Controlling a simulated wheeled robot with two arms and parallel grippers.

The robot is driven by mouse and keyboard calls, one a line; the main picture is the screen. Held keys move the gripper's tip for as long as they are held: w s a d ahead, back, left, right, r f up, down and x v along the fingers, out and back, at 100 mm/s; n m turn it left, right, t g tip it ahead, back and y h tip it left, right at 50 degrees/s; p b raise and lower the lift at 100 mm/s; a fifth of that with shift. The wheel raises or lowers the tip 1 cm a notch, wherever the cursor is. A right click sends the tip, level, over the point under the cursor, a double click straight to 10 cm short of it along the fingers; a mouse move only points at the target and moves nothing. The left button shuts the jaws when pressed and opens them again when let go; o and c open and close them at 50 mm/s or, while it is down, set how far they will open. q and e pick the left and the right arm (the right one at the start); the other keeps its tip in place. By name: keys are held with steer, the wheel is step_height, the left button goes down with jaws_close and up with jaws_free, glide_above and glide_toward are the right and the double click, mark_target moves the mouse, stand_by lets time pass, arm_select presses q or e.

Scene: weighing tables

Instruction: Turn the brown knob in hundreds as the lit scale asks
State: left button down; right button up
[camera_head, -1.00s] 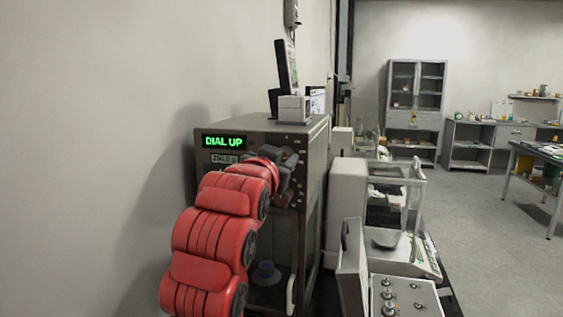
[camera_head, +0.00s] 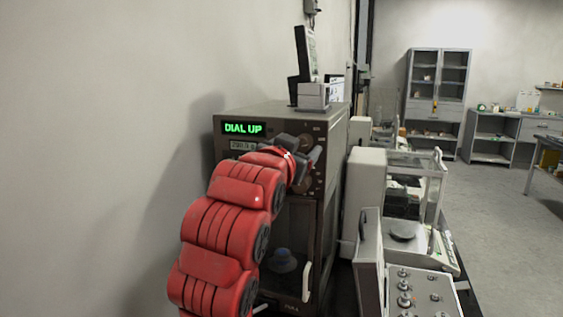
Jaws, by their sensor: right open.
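The lit scale (camera_head: 229,108) is a tall dark cabinet against the wall at the centre. Its black display (camera_head: 243,128) reads "DIAL UP" in green. A smaller readout (camera_head: 243,145) below it is too small to read surely. A round brownish knob (camera_head: 305,143) shows partly at my right gripper (camera_head: 312,157), which is open at the front panel. The gripper and wrist hide part of the panel, and I cannot tell whether the fingers touch the knob. My red right arm rises in front of the cabinet. My left gripper is not in view.
A balance with a dark pan (camera_head: 402,231) and a control box with knobs (camera_head: 420,290) stand to the right. A sign and white box (camera_head: 313,95) top the cabinet. Open floor lies right.

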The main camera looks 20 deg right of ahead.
steer(key=v, duration=1.5)
steer(key=shift+s+a, duration=0.2)
stand_by(0.6)
steer(key=w+d+n+p, duration=0.1)
steer(key=w+d+p, duration=0.2)
steer(key=p, duration=0.5)
steer(key=w+d+n+p, duration=0.2)
steer(key=w+d+p, duration=0.1)
steer(key=w+p, duration=0.3)
steer(key=w+d+n+p, duration=0.2)
steer(key=w+d+p, duration=0.1)
steer(key=p, duration=0.8)
steer(key=shift+w+d, duration=0.1)
steer(key=shift+w, duration=0.6)
steer(key=shift+w+d, duration=0.2)
steer(key=shift+w, duration=0.3)
jaws_close()
